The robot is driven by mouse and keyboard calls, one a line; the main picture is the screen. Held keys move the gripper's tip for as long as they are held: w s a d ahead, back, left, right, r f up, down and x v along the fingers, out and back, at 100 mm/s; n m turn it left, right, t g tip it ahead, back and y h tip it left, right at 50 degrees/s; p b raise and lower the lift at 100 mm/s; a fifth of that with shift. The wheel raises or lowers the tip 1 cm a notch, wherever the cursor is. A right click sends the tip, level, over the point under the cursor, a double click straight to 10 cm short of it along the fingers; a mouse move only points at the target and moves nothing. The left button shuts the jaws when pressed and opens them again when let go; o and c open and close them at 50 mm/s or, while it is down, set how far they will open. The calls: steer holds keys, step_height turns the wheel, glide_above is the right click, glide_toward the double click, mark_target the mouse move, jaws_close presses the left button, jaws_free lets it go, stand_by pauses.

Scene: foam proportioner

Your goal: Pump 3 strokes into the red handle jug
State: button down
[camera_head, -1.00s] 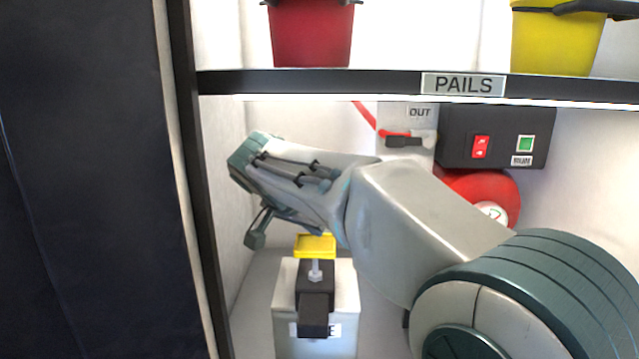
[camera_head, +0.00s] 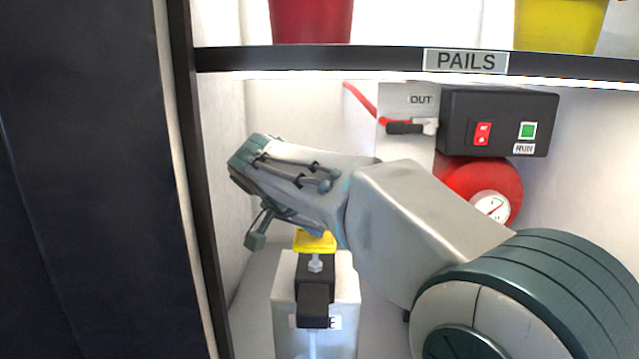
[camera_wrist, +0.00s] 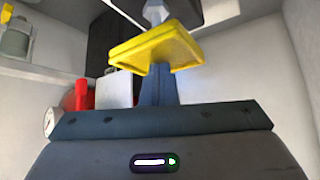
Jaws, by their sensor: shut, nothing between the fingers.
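The pump stands low in the head view: a pale canister (camera_head: 345,285) with a black block and spout (camera_head: 314,300) and a yellow push plate (camera_head: 315,241) on top. I cannot make out a jug with a red handle in either view.
A shelf edge marked PAILS (camera_head: 466,62) crosses above my arm, carrying a red pail (camera_head: 311,20) and a yellow pail (camera_head: 558,25). A dark panel (camera_head: 90,180) fills the left.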

mark_target(313, 241)
steer(key=shift+f+b, duration=1.35)
steer(key=shift+f, duration=0.35)
steer(key=shift+r, duration=0.1)
steer(key=shift+r+p, duration=2.25)
steer(key=shift+r, duration=0.7)
steer(key=shift+f, duration=0.15)
